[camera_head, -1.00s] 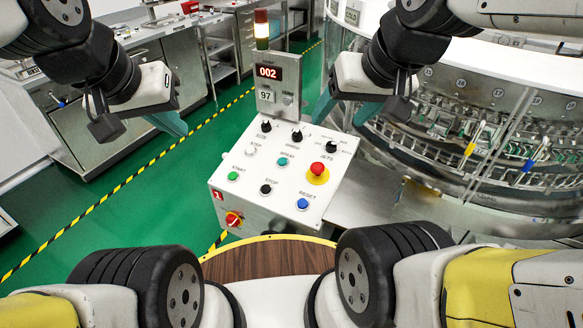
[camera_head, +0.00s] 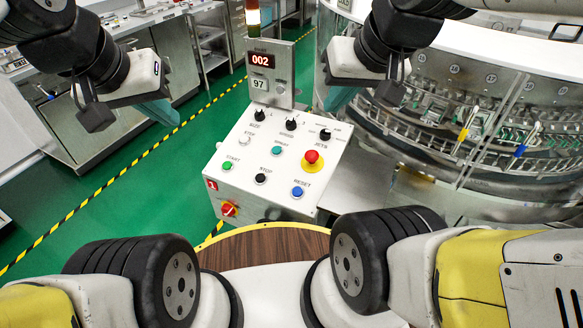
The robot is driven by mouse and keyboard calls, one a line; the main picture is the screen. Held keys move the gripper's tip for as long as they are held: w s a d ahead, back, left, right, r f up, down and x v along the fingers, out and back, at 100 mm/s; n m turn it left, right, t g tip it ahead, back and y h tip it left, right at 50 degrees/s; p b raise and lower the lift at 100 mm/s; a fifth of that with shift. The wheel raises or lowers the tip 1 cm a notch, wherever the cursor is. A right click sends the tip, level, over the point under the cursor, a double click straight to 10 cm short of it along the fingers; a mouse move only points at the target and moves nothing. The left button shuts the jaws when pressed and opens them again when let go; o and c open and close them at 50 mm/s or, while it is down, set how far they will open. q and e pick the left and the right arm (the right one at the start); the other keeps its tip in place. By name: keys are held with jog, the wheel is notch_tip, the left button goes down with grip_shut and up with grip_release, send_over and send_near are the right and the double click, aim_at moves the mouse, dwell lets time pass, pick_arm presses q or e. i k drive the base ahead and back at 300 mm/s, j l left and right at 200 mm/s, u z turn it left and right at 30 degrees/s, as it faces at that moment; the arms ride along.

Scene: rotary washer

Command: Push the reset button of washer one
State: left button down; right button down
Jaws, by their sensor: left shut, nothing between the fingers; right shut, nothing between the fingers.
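The control panel of washer one (camera_head: 244,183) is a white sloped box in the middle of the head view, with a red "1" label on its front left. The blue reset button (camera_head: 297,191) sits at its lower right, under the word RESET, and is uncovered. My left gripper (camera_head: 166,112) is shut and empty, with teal fingers, left of the panel and apart from it. My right gripper (camera_head: 336,100) is shut and empty above the panel's upper right side, beside the display post. Neither gripper touches the reset button.
A red emergency stop (camera_head: 312,157) on a yellow ring is above the reset button. Green (camera_head: 227,165) and black (camera_head: 260,179) buttons are to its left. The display (camera_head: 262,60) reads 002. The round glass washer (camera_head: 480,130) stands at right, steel counters (camera_head: 120,120) at left.

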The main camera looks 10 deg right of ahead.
aim_at(298, 191)
jog(key=z, duration=1.6)
jog(key=k+l, duration=0.2)
jog(key=k, duration=0.15)
jog(key=k+l, duration=0.2)
jog(key=k, duration=0.1)
